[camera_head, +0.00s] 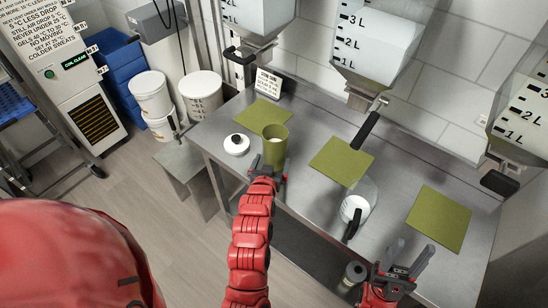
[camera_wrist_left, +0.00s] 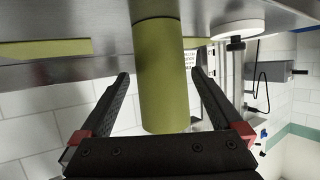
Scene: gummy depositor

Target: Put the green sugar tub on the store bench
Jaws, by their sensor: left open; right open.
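The green sugar tub (camera_head: 273,150) stands upright on the steel bench (camera_head: 310,120), beside the front edge of a green mat. In the left wrist view, which looks upside down, the tub (camera_wrist_left: 160,80) is between my left gripper's fingers (camera_wrist_left: 160,95), with visible gaps on both sides. My left gripper (camera_head: 268,172) is open at the near side of the tub, its fingers partly hidden. My right gripper (camera_head: 405,260) is open and empty at the front right of the bench. A small sign (camera_head: 267,82) stands at the bench's back left; I cannot read it clearly.
Green mats (camera_head: 342,160) lie along the bench, with another (camera_head: 438,217) at right. A white lid with a dark knob (camera_head: 236,148) sits left of the tub. A clear jug (camera_head: 358,205) stands front centre. Hoppers with dark handles (camera_head: 365,130) overhang the back.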

